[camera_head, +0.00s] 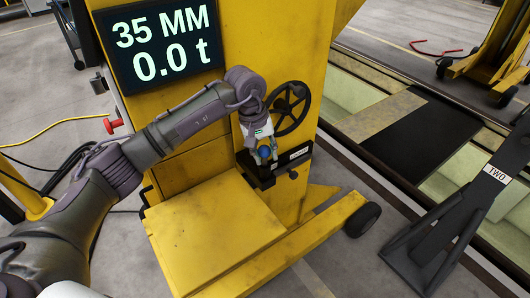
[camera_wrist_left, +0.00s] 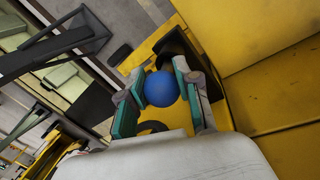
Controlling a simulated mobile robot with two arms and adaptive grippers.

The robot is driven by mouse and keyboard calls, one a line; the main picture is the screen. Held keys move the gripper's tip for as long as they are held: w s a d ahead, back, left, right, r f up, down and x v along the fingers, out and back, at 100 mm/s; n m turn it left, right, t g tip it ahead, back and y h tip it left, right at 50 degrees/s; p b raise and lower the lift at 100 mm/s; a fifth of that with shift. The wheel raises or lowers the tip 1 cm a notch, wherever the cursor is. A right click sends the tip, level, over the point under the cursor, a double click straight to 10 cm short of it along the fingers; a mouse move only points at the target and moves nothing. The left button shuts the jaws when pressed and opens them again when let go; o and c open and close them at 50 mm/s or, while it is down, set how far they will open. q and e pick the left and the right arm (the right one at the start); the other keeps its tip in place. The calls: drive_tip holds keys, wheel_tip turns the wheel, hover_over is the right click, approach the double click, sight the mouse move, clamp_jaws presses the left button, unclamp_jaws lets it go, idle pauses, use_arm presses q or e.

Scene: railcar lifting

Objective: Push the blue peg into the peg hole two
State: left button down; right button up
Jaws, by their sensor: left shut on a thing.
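The blue peg's round head (camera_wrist_left: 161,89) sits between the two fingers of my left gripper (camera_wrist_left: 160,92) in the left wrist view. In the head view the blue peg (camera_head: 265,153) shows as a small spot at the gripper. My left gripper (camera_head: 264,148) is shut on it, at the black bracket (camera_head: 272,170) on the yellow lifting jack. The peg's shaft is hidden. A dark stand (camera_head: 445,222) at the right carries a label (camera_head: 496,173) that reads TWO. I cannot make out a peg hole on it. My right gripper is not in view.
The yellow jack (camera_head: 215,232) has a black handwheel (camera_head: 288,108), a display (camera_head: 160,40) reading 35 MM and 0.0 t, and a red button (camera_head: 113,123). A sunken track pit (camera_head: 450,165) runs along the right. Cables lie at the left.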

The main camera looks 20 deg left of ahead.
use_arm(q)
drive_tip(key=shift+f+b, duration=0.6)
drive_tip(key=shift+f, duration=0.1)
drive_tip(key=c, duration=0.7)
unclamp_jaws()
drive_tip(key=shift+r, duration=0.15)
drive_tip(key=v, duration=1.1)
drive_tip(key=shift+a+r, duration=0.1)
drive_tip(key=shift+r, duration=0.3)
